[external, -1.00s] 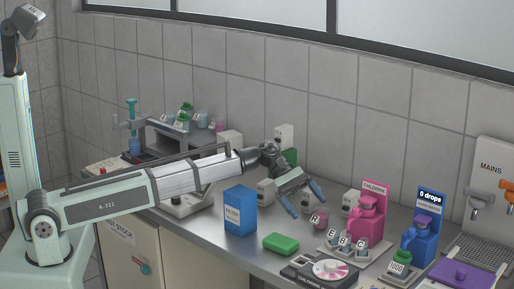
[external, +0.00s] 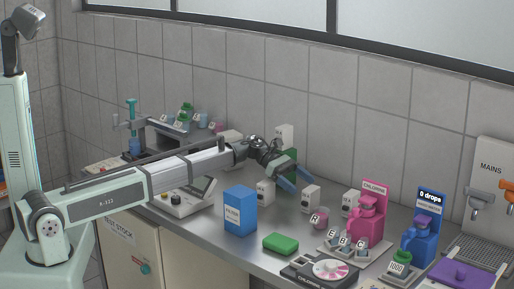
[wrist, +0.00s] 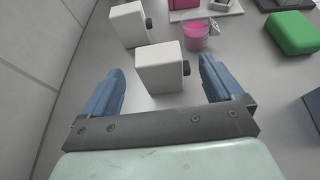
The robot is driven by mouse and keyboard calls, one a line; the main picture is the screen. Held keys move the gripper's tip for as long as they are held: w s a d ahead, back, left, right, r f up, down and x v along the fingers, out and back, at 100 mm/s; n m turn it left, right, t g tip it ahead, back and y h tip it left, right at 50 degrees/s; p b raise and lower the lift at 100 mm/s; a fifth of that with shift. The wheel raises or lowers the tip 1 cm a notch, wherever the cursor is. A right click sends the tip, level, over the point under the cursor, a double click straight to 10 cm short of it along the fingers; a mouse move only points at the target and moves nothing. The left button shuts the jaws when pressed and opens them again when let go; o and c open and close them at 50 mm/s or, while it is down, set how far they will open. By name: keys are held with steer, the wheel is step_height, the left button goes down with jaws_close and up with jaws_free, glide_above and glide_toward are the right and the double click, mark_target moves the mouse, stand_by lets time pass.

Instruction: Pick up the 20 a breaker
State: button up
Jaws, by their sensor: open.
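Several small off-white boxes with dark knobs look like breakers, but no rating can be read, so I cannot tell which is 20 A. In the external view one stands left of my gripper (external: 293,179), one just right of it (external: 310,198), and another near the pink dispenser (external: 350,203). My gripper is open and empty, with blue fingers pointing down. In the wrist view one white box (wrist: 160,70) stands ahead between the fingers, its dark knob facing right. A second white box (wrist: 127,25) stands farther off.
A pink cup (external: 319,218), a blue filter box (external: 240,210) and a green block (external: 281,242) stand on the bench nearby. The pink chlorine dispenser (external: 368,222) is to the right. The tiled wall (wrist: 40,60) runs close along the left in the wrist view.

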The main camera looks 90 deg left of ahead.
mark_target(311, 188)
steer(key=shift+x, duration=2.7)
steer(key=shift+r, duration=0.1)
steer(key=c, duration=1.1)
